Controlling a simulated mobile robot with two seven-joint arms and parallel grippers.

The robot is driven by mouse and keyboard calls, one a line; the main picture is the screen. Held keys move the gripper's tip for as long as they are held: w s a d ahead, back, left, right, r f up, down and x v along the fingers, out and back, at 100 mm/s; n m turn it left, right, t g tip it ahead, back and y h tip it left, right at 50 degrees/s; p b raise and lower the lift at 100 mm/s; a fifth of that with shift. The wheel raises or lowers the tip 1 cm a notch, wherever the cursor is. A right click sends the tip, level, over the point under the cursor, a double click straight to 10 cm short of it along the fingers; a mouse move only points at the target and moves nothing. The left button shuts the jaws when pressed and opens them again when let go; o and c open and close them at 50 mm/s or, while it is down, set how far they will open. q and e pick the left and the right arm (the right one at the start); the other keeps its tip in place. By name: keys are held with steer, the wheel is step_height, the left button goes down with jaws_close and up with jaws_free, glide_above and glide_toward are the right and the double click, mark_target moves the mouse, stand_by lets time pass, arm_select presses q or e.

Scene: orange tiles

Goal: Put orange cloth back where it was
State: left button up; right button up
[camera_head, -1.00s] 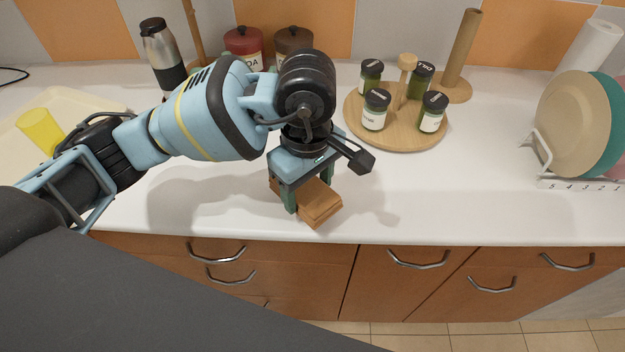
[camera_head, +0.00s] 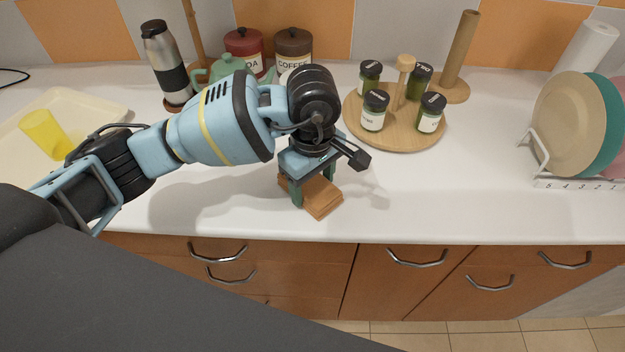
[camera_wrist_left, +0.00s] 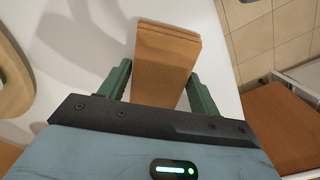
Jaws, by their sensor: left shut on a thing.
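The orange cloth (camera_head: 322,197) is a folded brown-orange stack at the front of the white counter. In the left wrist view the cloth (camera_wrist_left: 165,60) lies between the two green fingers of my left gripper (camera_wrist_left: 160,85). In the head view my left gripper (camera_head: 311,190) points down and is shut on the cloth, with part of the cloth sticking out toward the counter's front edge. The cloth is at or very near the counter top; I cannot tell whether it touches. My right gripper is not in view.
A round wooden tray (camera_head: 397,142) with several spice jars stands right of the arm. A dish rack (camera_head: 545,160) holds plates at the far right. The counter between the gripper and rack is clear.

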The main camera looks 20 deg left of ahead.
mark_target(313, 185)
arm_select(q)
steer(key=o, duration=0.5)
steer(key=shift+f, duration=0.2)
steer(key=o, duration=0.5)
steer(key=shift+c, duration=0.2)
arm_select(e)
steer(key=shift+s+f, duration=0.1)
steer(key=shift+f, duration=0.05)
arm_select(q)
steer(key=shift+r, duration=0.1)
steer(key=shift+r, duration=0.5)
step_height(313, 185, up, 11)
steer(key=shift+r, duration=0.15)
